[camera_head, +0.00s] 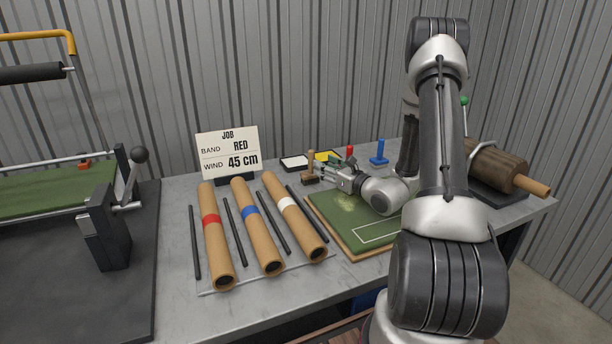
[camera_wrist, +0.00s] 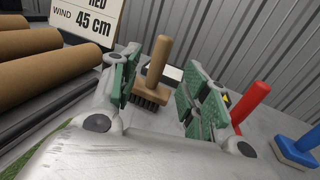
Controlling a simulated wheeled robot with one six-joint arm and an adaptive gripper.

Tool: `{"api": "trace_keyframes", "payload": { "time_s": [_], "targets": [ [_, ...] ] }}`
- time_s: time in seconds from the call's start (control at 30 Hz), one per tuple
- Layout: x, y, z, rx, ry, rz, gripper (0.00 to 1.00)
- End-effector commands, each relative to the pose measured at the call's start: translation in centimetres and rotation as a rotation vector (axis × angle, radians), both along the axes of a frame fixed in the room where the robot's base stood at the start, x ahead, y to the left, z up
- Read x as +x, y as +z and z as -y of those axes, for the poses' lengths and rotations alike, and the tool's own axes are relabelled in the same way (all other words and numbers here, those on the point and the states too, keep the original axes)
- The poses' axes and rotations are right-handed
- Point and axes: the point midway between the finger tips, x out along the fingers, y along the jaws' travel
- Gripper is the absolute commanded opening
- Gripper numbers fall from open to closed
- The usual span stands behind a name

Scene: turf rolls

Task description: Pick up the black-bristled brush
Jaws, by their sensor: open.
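The black-bristled brush (camera_wrist: 157,72) has an upright wooden handle and a wooden block with dark bristles below. In the wrist view it stands on the table just beyond my gripper (camera_wrist: 164,100), between the two green-padded fingers but nearer the left one. In the head view the brush (camera_head: 310,168) stands at the left end of my gripper (camera_head: 328,172), at the back of the table. My gripper is open and empty, low and pointing at the brush. I cannot tell whether a finger touches it.
A red-handled tool (camera_wrist: 250,102) and a blue-handled tool (camera_wrist: 300,148) stand to the right. A job sign (camera_head: 228,150) stands back left, behind cardboard tubes (camera_head: 250,222) and dark rods. A green turf board (camera_head: 340,222) lies under my wrist. A white-and-black tray (camera_head: 294,162) lies behind the brush.

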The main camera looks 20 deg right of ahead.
Motion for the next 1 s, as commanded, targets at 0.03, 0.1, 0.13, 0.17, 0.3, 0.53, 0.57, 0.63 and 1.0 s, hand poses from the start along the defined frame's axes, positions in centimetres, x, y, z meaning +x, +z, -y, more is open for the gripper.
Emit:
{"api": "trace_keyframes", "payload": {
  "time_s": [0.03,0.1,0.13,0.17,0.3,0.53,0.57,0.63,1.0],
  "targets": [
    [0.3,-0.3,0.4,0.006,-0.014,-0.001,0.46],
    [1.0,-0.4,0.3,0.008,-0.019,-0.001,0.46],
    [1.3,-0.3,0.2,0.008,-0.019,0.000,0.46],
    [1.7,-0.3,0.1,0.008,-0.019,0.000,0.46],
    [3.0,-0.2,-0.4,0.007,-0.017,-0.001,0.46],
    [5.8,0.6,-1.8,0.007,-0.015,0.001,0.46],
    [6.3,0.6,-1.9,0.006,-0.015,0.002,0.46],
    [7.1,0.5,-2.0,0.007,-0.016,-0.001,0.46],
    [7.5,0.5,-2.1,0.007,-0.017,-0.001,0.22]
  ]
}}
